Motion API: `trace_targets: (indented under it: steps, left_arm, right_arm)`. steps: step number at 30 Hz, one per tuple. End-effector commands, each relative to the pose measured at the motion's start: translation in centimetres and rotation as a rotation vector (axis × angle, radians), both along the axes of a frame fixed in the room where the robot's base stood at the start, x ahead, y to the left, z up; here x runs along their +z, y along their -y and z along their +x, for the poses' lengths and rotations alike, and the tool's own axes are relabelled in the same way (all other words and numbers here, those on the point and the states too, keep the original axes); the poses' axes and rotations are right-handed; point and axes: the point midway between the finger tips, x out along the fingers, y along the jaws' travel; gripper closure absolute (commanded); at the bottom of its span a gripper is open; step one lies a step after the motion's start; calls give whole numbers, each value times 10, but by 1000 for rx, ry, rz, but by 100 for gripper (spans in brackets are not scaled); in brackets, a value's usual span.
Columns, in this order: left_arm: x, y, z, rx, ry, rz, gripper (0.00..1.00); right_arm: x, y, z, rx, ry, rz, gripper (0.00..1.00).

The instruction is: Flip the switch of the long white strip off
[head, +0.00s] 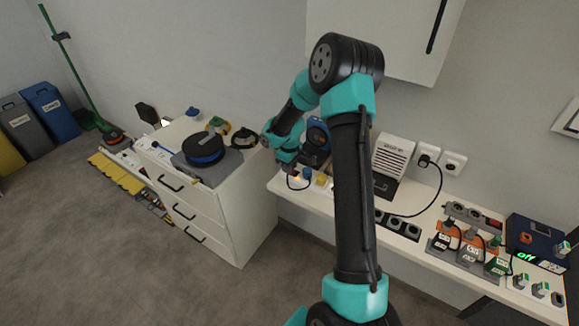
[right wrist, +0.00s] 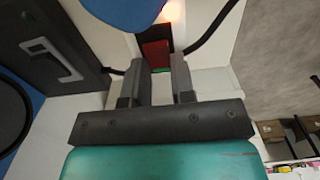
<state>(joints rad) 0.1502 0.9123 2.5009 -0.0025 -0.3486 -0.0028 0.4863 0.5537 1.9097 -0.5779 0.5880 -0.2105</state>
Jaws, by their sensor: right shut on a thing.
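The long white strip (head: 366,209) lies along the white worktop, with black sockets (head: 395,223) at its right part. My arm hides its middle. Its left end is beneath my right gripper (head: 287,166), where an orange glow shows. In the right wrist view, a red switch (right wrist: 155,54) with a green edge lies in line with the gap between the fingers of my right gripper (right wrist: 160,80). The fingers stand a little apart, closed about the switch; the contact itself is hard to see. My left gripper is out of view.
A blue plug (head: 307,173) and a yellow plug (head: 321,179) stand close to the right gripper. A black cord (right wrist: 213,30) runs beside it. A shorter strip with several plugs (head: 470,252) and a dark blue box (head: 530,236) are at the right.

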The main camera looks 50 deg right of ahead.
Motion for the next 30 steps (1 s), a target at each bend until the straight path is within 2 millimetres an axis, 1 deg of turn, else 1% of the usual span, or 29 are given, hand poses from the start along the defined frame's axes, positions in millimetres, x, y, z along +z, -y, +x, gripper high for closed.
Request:
trace_targets:
  steps: [1, 4, 11, 24, 30]
  left_arm:
    - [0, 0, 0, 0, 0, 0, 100]
    - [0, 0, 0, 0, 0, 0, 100]
    - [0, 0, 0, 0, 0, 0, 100]
    - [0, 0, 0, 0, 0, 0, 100]
    - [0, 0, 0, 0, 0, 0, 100]
  right_arm:
    - [0, 0, 0, 0, 0, 0, 90]
    - [0, 0, 0, 0, 0, 0, 100]
    - [0, 0, -1, 0, 28, 7, 100]
    - [1, 1, -6, 0, 241, 50, 100]
    - [2, 1, -6, 1, 254, 51, 100]
